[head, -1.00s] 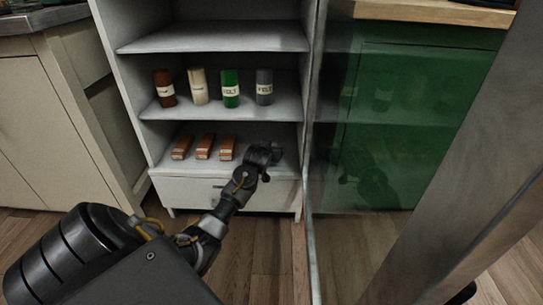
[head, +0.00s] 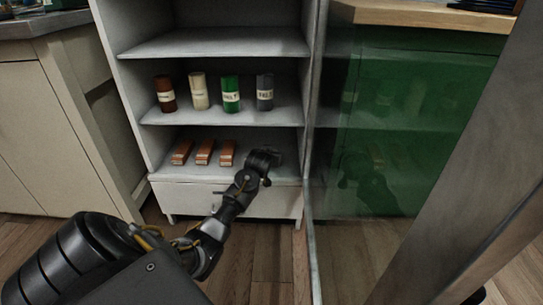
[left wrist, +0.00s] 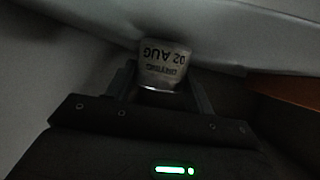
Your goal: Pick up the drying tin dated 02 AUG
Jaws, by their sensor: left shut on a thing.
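The drying tin (left wrist: 162,62) shows in the left wrist view as a pale, short cylinder with a label reading 02 AUG, upside down in the picture. My left gripper (left wrist: 160,85) has a finger on each side of the tin and is shut on it. In the head view my left gripper (head: 266,160) is at the right end of the cabinet's lower shelf (head: 215,172). There the tin is hidden behind the gripper, and I cannot tell whether it touches the shelf. My right gripper is not in view.
Three brown blocks (head: 204,152) lie on the lower shelf, left of my gripper. Several labelled cylinders, one green (head: 231,95), stand on the shelf above. The top shelf (head: 215,42) is bare. A glass door (head: 375,150) stands open close on the right.

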